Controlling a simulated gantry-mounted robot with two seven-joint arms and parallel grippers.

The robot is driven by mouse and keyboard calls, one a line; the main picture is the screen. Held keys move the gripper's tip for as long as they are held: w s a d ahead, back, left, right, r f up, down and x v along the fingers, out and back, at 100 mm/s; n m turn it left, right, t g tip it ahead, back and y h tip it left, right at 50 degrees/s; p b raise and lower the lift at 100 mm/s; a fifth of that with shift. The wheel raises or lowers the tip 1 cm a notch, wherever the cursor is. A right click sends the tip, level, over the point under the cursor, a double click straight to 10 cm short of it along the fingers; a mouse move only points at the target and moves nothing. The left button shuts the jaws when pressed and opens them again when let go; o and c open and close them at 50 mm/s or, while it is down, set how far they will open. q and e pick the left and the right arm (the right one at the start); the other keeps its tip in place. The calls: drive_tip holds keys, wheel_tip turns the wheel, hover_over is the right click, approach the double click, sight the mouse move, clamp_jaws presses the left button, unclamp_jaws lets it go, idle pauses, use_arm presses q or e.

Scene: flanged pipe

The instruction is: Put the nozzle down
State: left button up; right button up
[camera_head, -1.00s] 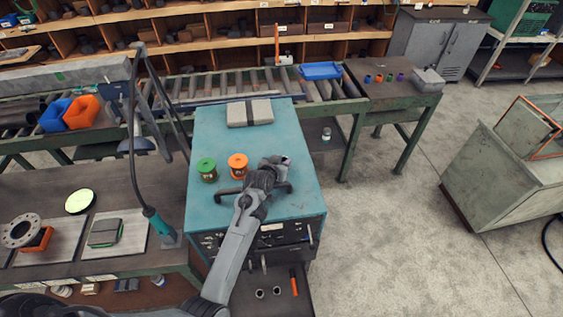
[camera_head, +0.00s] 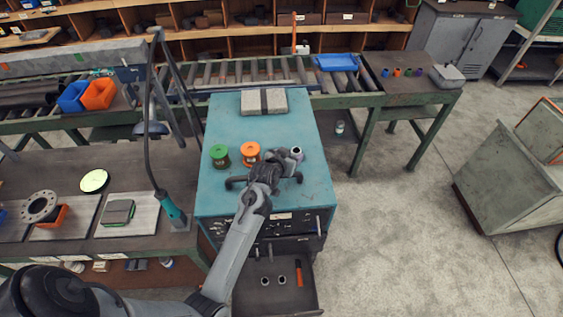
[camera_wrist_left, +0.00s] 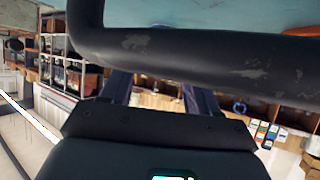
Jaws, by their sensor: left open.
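The nozzle cannot be made out with certainty. Two small grey ring-topped cups (camera_head: 274,281), which look like nozzles, stand in the open drawer at the front of the teal cabinet (camera_head: 222,130). My left gripper (camera_head: 284,160) is low over the cabinet top, by its dark bar handle (camera_head: 236,183), and is open. A small pale ring with a dark hole (camera_head: 297,153) shows at the gripper's far end; I cannot tell whether it is a nozzle or part of my wrist. The left wrist view shows a worn dark bar (camera_wrist_left: 190,55) crossing before the fingers; no nozzle shows there. My right gripper is out of view.
A green spool (camera_head: 220,155) and an orange spool (camera_head: 250,153) stand left of the gripper. A grey block (camera_head: 252,101) lies behind. An orange-handled tool (camera_head: 299,272) lies in the drawer. The cabinet top's right side is clear.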

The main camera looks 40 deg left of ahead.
use_arm(q)
drive_tip(key=v, duration=0.7)
drive_tip(key=shift+s+b, duration=0.25)
drive_tip(key=shift+b, duration=0.1)
drive_tip(key=shift+s+d+r, duration=0.15)
drive_tip(key=shift+s+r, duration=0.1)
